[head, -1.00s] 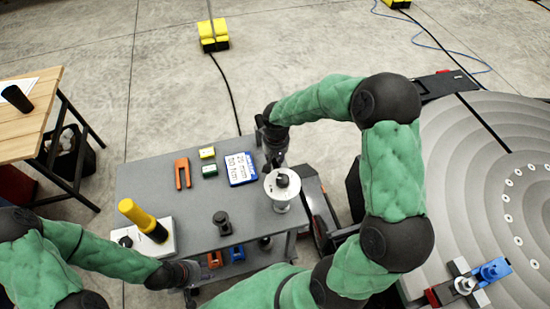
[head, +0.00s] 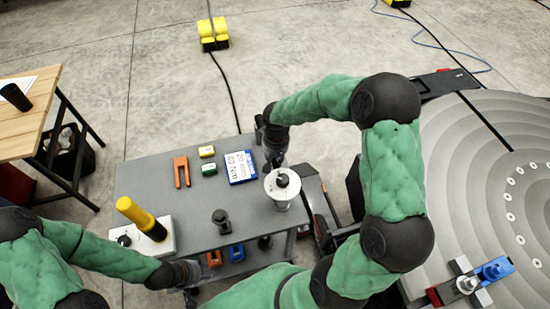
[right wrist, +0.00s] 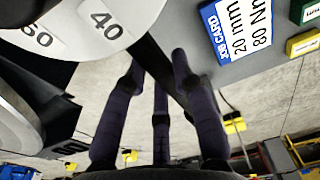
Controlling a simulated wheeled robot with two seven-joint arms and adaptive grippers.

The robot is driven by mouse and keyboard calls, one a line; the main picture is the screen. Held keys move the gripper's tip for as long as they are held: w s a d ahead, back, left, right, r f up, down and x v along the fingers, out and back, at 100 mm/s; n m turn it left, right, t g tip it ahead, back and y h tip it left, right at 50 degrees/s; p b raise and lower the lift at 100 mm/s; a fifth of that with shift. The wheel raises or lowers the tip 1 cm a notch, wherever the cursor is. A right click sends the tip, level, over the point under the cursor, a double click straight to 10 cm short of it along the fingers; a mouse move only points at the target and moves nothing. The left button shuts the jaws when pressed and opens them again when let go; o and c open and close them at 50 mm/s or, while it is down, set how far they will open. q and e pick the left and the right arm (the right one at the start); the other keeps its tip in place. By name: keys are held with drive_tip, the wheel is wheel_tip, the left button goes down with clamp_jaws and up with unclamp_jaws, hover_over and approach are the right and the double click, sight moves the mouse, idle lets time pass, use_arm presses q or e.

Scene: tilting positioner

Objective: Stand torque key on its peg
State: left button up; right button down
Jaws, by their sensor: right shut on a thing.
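A yellow-and-black handled tool (head: 138,213), which looks like the torque key, stands on a white block (head: 168,246) at the left of the grey trolley. I cannot pick out which peg is meant.
On the trolley (head: 150,185) lie an orange fork-shaped piece (head: 181,171), yellow (head: 207,151) and green (head: 209,169) blocks, a job card (head: 240,167) and a black post (head: 221,221). A large round table (head: 475,150) stands to the right.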

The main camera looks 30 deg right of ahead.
drive_tip(key=shift+f+b, duration=0.9)
drive_tip(key=shift+f, duration=0.1)
drive_tip(key=c, duration=1)
unclamp_jaws()
drive_tip(key=shift+o, duration=0.3)
drive_tip(key=o, duration=0.5)
drive_tip(key=shift+f, duration=0.1)
